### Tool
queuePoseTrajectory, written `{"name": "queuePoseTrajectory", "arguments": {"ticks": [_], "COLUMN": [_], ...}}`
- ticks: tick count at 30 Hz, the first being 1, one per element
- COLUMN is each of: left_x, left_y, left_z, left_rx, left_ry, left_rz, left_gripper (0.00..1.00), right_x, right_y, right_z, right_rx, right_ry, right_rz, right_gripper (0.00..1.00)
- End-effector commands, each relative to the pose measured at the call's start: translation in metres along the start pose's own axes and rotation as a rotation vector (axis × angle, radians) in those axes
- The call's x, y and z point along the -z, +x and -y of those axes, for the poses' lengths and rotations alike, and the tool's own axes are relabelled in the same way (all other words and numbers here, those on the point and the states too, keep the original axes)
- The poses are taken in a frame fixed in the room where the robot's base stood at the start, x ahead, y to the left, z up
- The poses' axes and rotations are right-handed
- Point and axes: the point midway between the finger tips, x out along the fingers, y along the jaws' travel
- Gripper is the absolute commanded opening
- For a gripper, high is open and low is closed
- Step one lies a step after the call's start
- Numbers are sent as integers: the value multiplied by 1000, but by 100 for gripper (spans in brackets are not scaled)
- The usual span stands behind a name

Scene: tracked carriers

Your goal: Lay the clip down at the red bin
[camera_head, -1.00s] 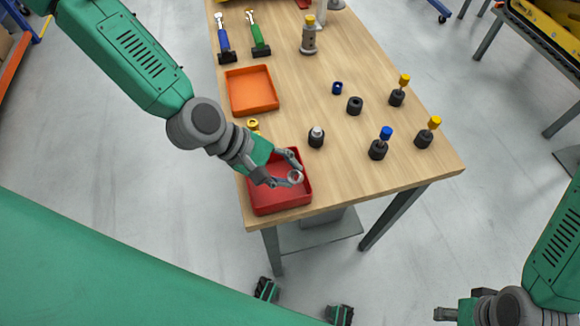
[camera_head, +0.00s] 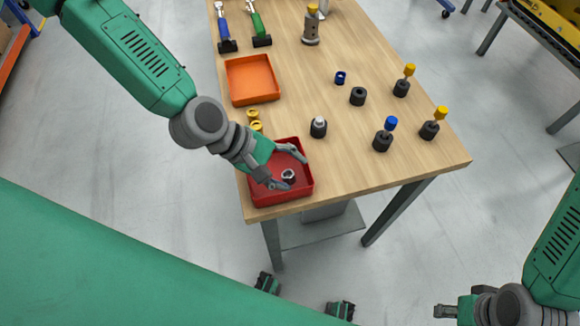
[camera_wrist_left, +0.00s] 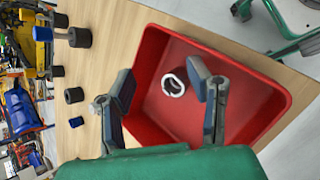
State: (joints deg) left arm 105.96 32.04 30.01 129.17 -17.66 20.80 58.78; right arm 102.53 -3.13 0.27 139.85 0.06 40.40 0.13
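The clip is a small white-grey ring (camera_head: 288,175) lying in the red bin (camera_head: 283,201) at the table's near corner. It also shows in the left wrist view (camera_wrist_left: 173,85), resting on the bin floor. My left gripper (camera_head: 297,169) is over the bin with its fingers spread wide. In the left wrist view its two fingertips (camera_wrist_left: 164,89) stand apart on either side of the clip, empty. My right gripper (camera_head: 446,311) is off the table at the lower right; its fingers look close together, but their gap is too small to judge.
An orange tray (camera_head: 252,101) lies behind the red bin, with yellow rings (camera_head: 254,120) between them. Black holders with a white (camera_head: 319,121), a blue (camera_head: 390,123) and yellow tops (camera_head: 441,113) stand to the right. Two clamp-like tools (camera_head: 259,25) lie at the back.

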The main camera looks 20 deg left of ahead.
Motion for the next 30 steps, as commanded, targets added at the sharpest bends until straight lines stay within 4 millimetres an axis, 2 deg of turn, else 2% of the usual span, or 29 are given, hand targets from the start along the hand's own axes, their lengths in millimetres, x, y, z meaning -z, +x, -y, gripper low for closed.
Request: {"name": "queuePoseTrajectory", "arguments": {"ticks": [6,10,21,25,30], "left_x": [0,1,3,3,3], "left_y": [-1,-12,-87,-104,-116], "left_z": [0,-1,-2,-1,-1], "left_rx": [0,-2,-6,-4,-1], "left_ry": [0,-2,-2,-1,-1], "left_rz": [-1,-2,-1,0,1], "left_gripper": [46,46,46,46,46], "right_x": [-2,-2,-2,-2,-2], "right_y": [0,-1,-1,-1,0], "right_z": [0,0,0,0,-1], "right_rx": [0,0,0,0,1], "right_ry": [0,0,0,0,0], "right_rz": [-2,-2,-3,-2,-2], "right_gripper": [40,40,40,40,40]}}
